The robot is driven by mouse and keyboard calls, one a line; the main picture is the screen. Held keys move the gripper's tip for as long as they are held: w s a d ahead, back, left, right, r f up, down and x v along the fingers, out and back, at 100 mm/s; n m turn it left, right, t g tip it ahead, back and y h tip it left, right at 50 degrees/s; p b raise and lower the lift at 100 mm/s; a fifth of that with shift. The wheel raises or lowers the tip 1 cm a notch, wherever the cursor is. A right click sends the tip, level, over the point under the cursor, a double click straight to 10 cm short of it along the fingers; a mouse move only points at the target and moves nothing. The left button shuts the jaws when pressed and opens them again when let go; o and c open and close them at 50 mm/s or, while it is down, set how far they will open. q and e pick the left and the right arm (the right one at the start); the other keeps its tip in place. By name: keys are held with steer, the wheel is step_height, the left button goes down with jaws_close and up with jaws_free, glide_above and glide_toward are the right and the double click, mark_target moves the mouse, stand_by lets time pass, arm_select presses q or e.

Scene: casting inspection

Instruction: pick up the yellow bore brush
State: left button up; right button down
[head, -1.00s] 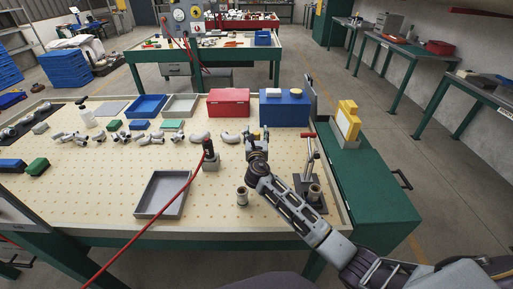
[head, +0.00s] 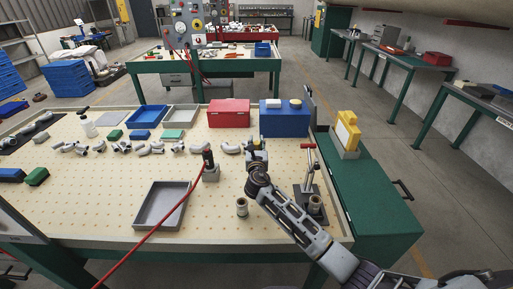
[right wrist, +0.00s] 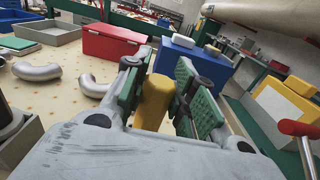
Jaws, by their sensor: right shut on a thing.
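My right gripper (head: 257,158) is over the pegboard bench, in front of the blue box. In the right wrist view its green-padded fingers (right wrist: 158,100) are on both sides of a yellow cylindrical piece (right wrist: 153,102), which I take to be the yellow bore brush. The gripper is shut on it. Its lower part is hidden behind the gripper body, and I cannot tell whether it touches the bench. In the head view the brush is too small and covered to make out clearly. My left gripper is not in view.
A blue box (head: 284,122) and a red box (head: 229,113) stand behind the gripper. Metal pipe elbows (head: 229,147) lie to its left. A red-handled clamp (head: 309,172) stands at right, a grey tray (head: 161,206) at front left. A red hose (head: 160,225) crosses the bench.

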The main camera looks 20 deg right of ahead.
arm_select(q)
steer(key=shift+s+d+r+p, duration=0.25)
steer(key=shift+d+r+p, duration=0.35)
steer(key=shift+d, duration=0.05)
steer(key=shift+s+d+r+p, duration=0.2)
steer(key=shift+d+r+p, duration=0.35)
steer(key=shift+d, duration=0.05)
arm_select(e)
step_height(320, 180, up, 18)
steer(key=shift+f, duration=0.15)
steer(key=shift+d, duration=0.1)
